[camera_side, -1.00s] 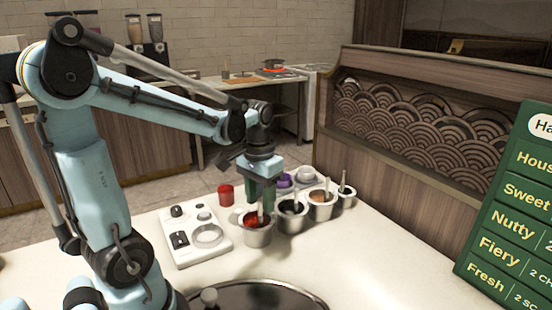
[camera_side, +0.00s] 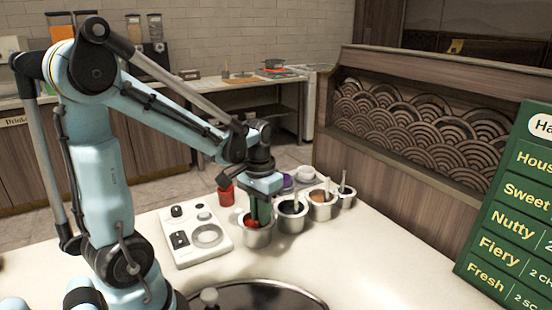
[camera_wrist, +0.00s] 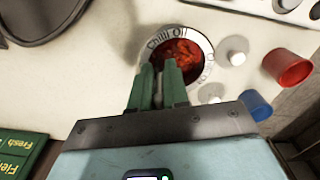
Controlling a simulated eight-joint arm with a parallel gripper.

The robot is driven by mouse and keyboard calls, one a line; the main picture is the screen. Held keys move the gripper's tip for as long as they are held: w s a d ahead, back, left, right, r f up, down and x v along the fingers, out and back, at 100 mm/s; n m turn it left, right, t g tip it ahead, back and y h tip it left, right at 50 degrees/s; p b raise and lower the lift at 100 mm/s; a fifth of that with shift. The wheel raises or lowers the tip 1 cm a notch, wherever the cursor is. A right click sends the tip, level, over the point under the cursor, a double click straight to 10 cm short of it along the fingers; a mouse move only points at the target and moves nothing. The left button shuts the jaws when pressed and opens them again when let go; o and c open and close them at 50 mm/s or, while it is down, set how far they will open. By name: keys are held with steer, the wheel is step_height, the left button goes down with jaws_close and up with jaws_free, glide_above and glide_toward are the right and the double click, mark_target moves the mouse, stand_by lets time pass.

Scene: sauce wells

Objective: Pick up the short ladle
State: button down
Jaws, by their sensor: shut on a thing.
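My gripper (camera_side: 258,222) points down into the nearest metal sauce well (camera_side: 257,239), which holds red sauce. In the wrist view, the well's rim (camera_wrist: 206,50) reads "Chili Oil" and my green fingers (camera_wrist: 158,70) reach over its near edge. The fingers are shut on the short ladle's handle, only a sliver of which shows between them. The ladle's bowl is hidden by the fingers and the sauce.
A dark-sauce well (camera_side: 291,221), an orange-brown-sauce well (camera_side: 323,211) and a farther well (camera_side: 346,199) run back right, each with a handle standing up. A red cup (camera_side: 226,195) and a white device (camera_side: 194,238) are to the left. The front right counter is clear.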

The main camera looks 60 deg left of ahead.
steer(key=shift+r, duration=0.1)
steer(key=shift+r, duration=4.9)
steer(key=shift+f, duration=4.8)
steer(key=shift+r, duration=3.85)
